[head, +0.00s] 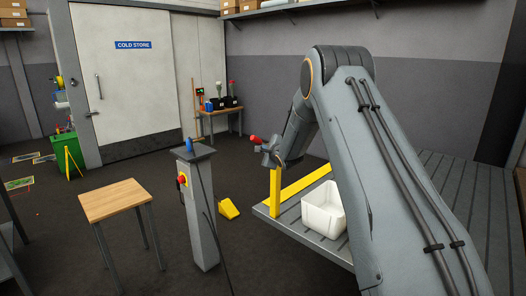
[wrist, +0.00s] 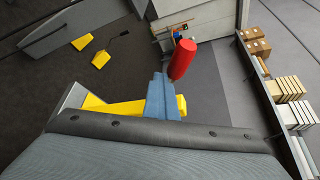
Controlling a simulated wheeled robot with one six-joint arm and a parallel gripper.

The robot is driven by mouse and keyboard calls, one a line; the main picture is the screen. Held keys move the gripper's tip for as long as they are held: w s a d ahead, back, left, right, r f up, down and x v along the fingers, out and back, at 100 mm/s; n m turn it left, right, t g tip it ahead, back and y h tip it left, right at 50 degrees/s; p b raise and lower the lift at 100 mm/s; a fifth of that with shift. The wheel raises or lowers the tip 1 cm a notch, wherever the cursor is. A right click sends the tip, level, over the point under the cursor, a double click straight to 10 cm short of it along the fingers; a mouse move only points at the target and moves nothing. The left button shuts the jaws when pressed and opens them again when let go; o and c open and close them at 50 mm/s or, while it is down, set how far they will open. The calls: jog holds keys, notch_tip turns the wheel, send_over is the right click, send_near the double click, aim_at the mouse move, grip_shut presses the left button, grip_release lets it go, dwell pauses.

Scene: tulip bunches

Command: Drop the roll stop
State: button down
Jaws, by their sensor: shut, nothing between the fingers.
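The yellow roll stop (head: 275,193) has an upright part at the near left edge of the slatted platform and a long bar along the platform's far side. It also shows in the wrist view (wrist: 120,107), partly behind my fingers. A red cylindrical grip (head: 256,139) stands out just left of my gripper and looks large in the wrist view (wrist: 183,58). My gripper (head: 269,153) is shut and empty, just above the yellow upright and close beside the red grip. I cannot tell whether the fingers touch either one.
A white bin (head: 323,211) stands on the slatted platform (head: 291,226). A grey pedestal (head: 202,215) with a red button, a wooden table (head: 112,199) and a yellow wedge (head: 229,209) are to the left. Dark floor lies open between them.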

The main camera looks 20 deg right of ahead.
jog(key=shift+w+d+r, duration=0.15)
jog(key=shift+r, duration=0.3)
jog(key=shift+w+d+r, duration=0.1)
jog(key=shift+r, duration=0.35)
notch_tip(320, 180, down, 6)
jog(key=b, duration=0.2)
jog(key=s+d+r+b, duration=0.1)
jog(key=s+d+r, duration=0.4)
jog(key=s, duration=0.3)
jog(key=s+a+f+n+g, duration=0.3)
jog(key=s+n, duration=0.4)
jog(key=s, duration=0.9)
jog(key=s+a+f+n+g+h, duration=0.1)
jog(key=s+a+f+n+g, duration=0.3)
jog(key=s, duration=1.3)
jog(key=s+a+f+n+g, duration=0.4)
jog(key=s+n+g, duration=0.3)
jog(key=s+n, duration=0.4)
jog(key=s+a, duration=0.1)
jog(key=s, duration=0.5)
jog(key=shift+a+f+h, duration=0.25)
jog(key=shift+h, duration=0.05)
